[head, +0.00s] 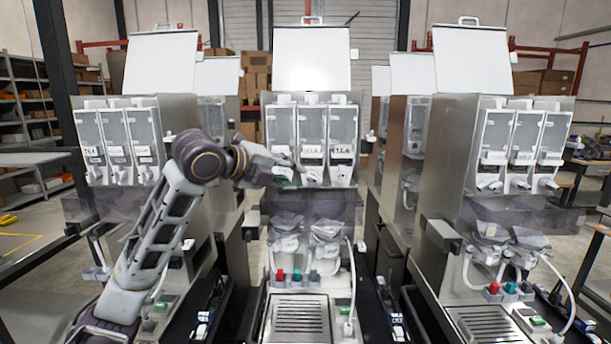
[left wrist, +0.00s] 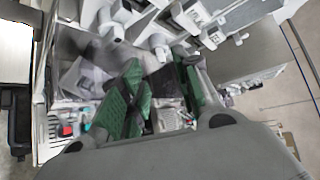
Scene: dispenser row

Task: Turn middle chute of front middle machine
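The front middle machine (head: 310,100) stands in the centre of the head view, with three clear canisters side by side and a white chute under each. Its middle chute (head: 312,177) sits below the middle canister's label. My left gripper (head: 287,172) is in front of the left part of this row, beside the middle chute, and partly hides the left chute. In the left wrist view its green-padded fingers (left wrist: 160,88) are spread apart with nothing visibly held between them. White chutes, one of them (left wrist: 160,45), show just beyond the fingertips. Contact cannot be told. My right gripper is not in view.
Similar machines stand at the left (head: 125,145) and right (head: 515,150), with more behind. Below the chutes are a smoky guard (head: 345,207), white mixing parts with hoses, and a drip tray (head: 298,315). Narrow gaps separate the machines.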

